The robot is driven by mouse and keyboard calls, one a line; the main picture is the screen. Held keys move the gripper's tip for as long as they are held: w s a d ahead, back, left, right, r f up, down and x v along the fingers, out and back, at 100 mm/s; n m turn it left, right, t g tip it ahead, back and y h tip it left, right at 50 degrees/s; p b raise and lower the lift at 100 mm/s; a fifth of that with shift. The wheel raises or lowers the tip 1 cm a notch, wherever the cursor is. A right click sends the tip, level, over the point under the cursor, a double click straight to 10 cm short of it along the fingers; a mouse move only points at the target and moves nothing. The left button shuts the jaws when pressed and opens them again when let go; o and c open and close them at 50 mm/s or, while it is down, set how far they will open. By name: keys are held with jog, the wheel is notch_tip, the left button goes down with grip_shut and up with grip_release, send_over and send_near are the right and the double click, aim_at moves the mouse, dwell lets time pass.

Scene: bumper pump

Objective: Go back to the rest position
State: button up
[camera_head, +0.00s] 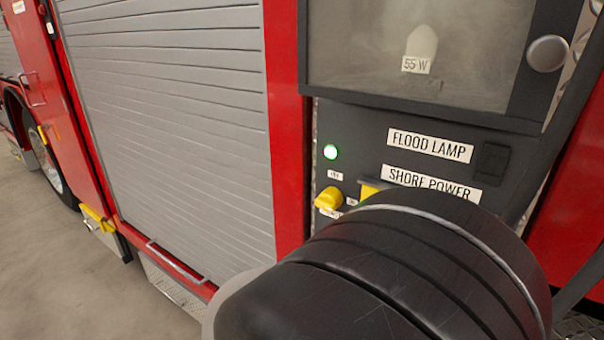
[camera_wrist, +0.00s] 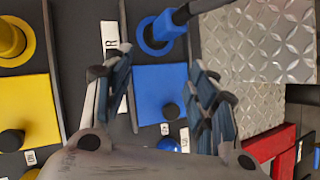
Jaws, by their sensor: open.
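My gripper (camera_wrist: 160,100) is open and empty in the wrist view, its two fingers spread apart. It is in front of a dark panel with a blue plate (camera_wrist: 161,92) showing between the fingers. A blue ring fitting (camera_wrist: 152,36) with a dark hose or handle sits above the plate. In the head view my dark arm link covers the lower right, and the gripper itself is hidden there.
A grey roller shutter (camera_head: 180,120) is to the left. The wrist view shows a yellow plate (camera_wrist: 30,110) and tread plate (camera_wrist: 260,40). Floor (camera_head: 60,270) is clear at left.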

jog(key=s+d+r+m+g+y, duration=0.1)
jog(key=s+d+m+g+y, duration=0.25)
jog(key=s+d+g, duration=0.45)
jog(key=s+a+r+t+y, duration=0.4)
jog(key=r+t+y, duration=0.1)
jog(key=y, duration=0.3)
jog(key=shift+a+t+y, duration=0.3)
jog(key=shift+t+y, duration=0.05)
jog(key=shift+t, duration=0.35)
jog(key=shift+s+r, duration=0.1)
